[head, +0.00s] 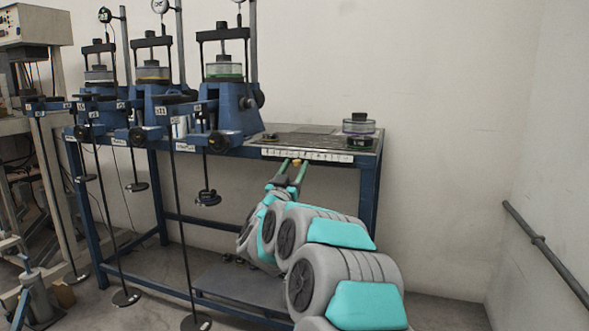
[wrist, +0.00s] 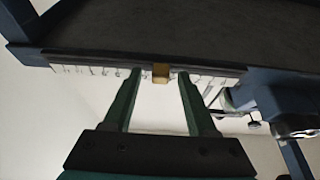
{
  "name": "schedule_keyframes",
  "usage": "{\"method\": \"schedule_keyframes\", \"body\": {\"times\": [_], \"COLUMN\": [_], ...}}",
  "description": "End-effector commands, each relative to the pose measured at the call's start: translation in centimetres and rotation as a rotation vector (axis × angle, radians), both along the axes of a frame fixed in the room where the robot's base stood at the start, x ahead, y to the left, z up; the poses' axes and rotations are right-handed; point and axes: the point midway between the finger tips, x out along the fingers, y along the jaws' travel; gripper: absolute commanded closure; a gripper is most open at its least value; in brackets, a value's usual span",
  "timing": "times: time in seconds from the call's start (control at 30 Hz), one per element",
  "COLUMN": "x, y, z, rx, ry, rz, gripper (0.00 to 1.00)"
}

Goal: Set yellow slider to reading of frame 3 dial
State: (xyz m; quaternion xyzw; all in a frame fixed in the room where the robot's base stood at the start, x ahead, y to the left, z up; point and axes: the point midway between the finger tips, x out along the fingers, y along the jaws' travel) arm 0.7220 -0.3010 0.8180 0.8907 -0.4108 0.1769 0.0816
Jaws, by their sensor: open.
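The yellow slider (wrist: 161,73) sits on the white scale strip under the bench's front edge. In the wrist view it is between my gripper's (wrist: 158,75) two green fingers, with a gap on each side. My gripper is open. In the head view the slider (head: 297,162) shows between the fingertips of my gripper (head: 294,163). The scale strip (head: 325,156) has dark marks too small to read. Dials stand above the blue lever frames: one at the left (head: 104,15), one in the middle (head: 160,6), one at the right cut by the top edge. Their readings cannot be told.
The blue bench (head: 368,185) carries several lever frames with hanging rods and weights. A clear round cell (head: 358,124) stands on the bench's right end. A wall rail (head: 545,250) runs at the far right. The floor between bench and right wall is clear.

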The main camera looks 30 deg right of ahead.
Motion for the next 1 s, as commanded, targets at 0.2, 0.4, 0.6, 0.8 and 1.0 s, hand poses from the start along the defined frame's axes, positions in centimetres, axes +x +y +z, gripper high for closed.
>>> {"method": "schedule_keyframes", "body": {"times": [0.2, 0.4, 0.6, 0.8, 1.0], "x": [0.0, -0.7, -2.2, -4.0, -4.7], "y": [0.1, 0.9, 2.9, 4.9, 5.5], "z": [0.0, -0.4, -1.6, -2.7, -2.9], "rx": [0.0, 0.0, 0.002, 0.001, -0.001], "ry": [0.0, 0.0, 0.004, 0.003, -0.002], "rz": [0.0, 0.001, 0.005, 0.004, 0.0], "gripper": [0.43, 0.43, 0.43, 0.43, 0.43]}}
